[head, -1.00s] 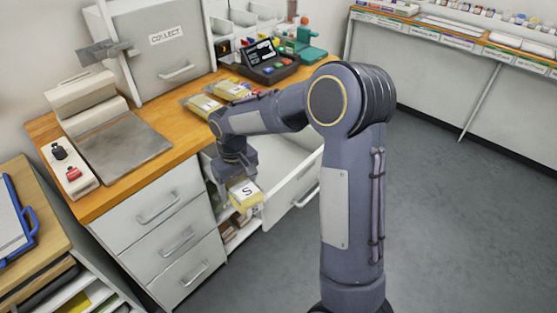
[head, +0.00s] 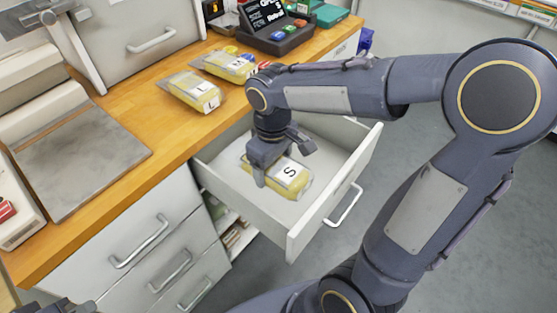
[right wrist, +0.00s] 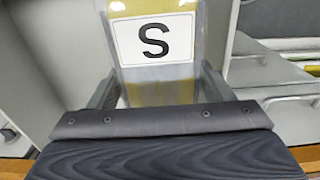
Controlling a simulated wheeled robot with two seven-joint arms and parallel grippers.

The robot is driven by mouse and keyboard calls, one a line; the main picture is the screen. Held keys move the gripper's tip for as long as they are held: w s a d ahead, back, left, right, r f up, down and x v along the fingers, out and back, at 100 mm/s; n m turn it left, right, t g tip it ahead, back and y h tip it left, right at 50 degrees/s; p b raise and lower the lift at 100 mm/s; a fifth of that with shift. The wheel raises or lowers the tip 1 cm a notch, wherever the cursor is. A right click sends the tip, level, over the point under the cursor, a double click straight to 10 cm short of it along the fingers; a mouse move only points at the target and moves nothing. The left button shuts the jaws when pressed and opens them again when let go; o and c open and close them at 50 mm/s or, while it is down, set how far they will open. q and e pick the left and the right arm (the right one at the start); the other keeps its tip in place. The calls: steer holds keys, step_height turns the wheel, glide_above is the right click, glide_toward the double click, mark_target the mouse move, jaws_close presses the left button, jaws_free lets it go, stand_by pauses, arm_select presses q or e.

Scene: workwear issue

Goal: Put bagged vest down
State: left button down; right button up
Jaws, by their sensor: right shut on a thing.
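The bagged vest (head: 290,177) is a clear bag with yellow fabric and a white label marked S. It lies flat inside the outline of the open drawer (head: 335,192); whether it touches the drawer floor I cannot tell. My right gripper (head: 284,162) is shut on its near-left end. In the right wrist view the S bag (right wrist: 155,75) sits between the two fingers (right wrist: 160,92). My left gripper (head: 62,306) only just shows at the bottom left corner, and its fingers are cut off.
Two more yellow bagged vests, labelled L (head: 193,93) and M (head: 230,65), lie on the wooden counter (head: 130,105). A dark tray with a sign (head: 283,32) stands behind them. Shut drawers (head: 150,240) are left of the open one. Grey floor is clear at right.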

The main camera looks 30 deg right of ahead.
steer(key=w+d+f, duration=0.2)
steer(key=d+f, duration=0.1)
steer(key=w+d+f, duration=0.3)
steer(key=d, duration=0.1)
steer(key=w+d+f, duration=0.2)
steer(key=d+f, duration=0.1)
steer(key=shift+w+d, duration=0.25)
steer(key=shift+w, duration=0.05)
steer(key=shift+w+d+f, duration=0.15)
steer(key=shift+d+f, duration=0.1)
steer(key=shift+f, duration=0.1)
steer(key=shift+f+b, duration=0.3)
steer(key=shift+f, duration=1.25)
steer(key=shift+f, duration=0.25)
steer(key=o, duration=1)
steer(key=shift+r, duration=0.1)
